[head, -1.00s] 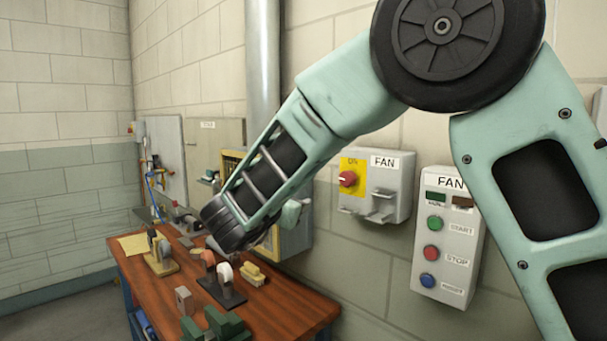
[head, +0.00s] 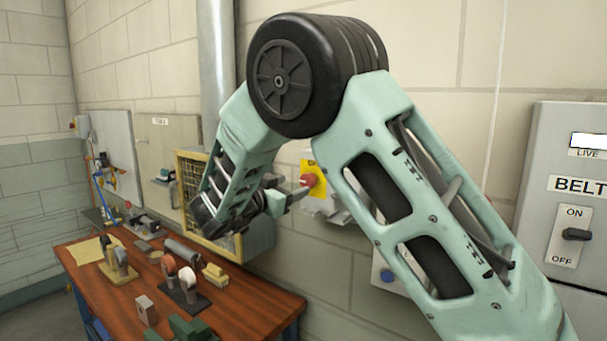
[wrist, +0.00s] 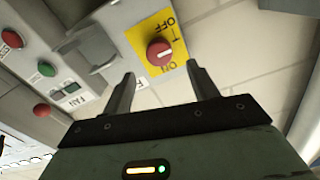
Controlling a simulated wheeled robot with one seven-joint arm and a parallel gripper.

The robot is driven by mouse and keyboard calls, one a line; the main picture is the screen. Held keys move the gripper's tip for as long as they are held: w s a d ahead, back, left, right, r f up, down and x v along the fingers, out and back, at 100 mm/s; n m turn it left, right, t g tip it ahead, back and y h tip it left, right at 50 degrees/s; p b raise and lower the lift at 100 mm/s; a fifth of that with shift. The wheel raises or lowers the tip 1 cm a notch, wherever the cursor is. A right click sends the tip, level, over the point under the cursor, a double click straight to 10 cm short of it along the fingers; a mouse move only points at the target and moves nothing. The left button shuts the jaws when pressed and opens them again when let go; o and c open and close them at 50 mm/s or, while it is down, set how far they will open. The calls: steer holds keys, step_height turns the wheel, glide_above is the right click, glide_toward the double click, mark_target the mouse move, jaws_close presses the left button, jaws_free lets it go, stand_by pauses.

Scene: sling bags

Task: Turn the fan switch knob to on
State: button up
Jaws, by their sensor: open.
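The red fan switch knob (wrist: 160,52) sits on a yellow plate (wrist: 140,38) marked OFF and ON. It carries a pale mark, but I cannot tell for sure which label that points to. My gripper (wrist: 162,74) is open and empty in the wrist view. Its two fingers stand apart, with the knob just beyond the tips and between them in the picture. I see no contact. In the head view the knob (head: 309,180) shows right beside my gripper (head: 298,191), and my arm hides much of the grey fan box (head: 340,216).
A belt switch box (head: 575,130) hangs on the wall at right. The push-button panel's blue button (head: 387,276) shows behind my arm; its buttons (wrist: 46,69) are left in the wrist view. A yellow-framed mesh guard (head: 190,165) and a cluttered wooden workbench (head: 235,305) stand at left.

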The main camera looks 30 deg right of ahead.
mark_target(306, 181)
steer(key=p+x, duration=0.2)
steer(key=x, duration=0.4)
steer(key=shift+d, duration=0.2)
steer(key=c, duration=1)
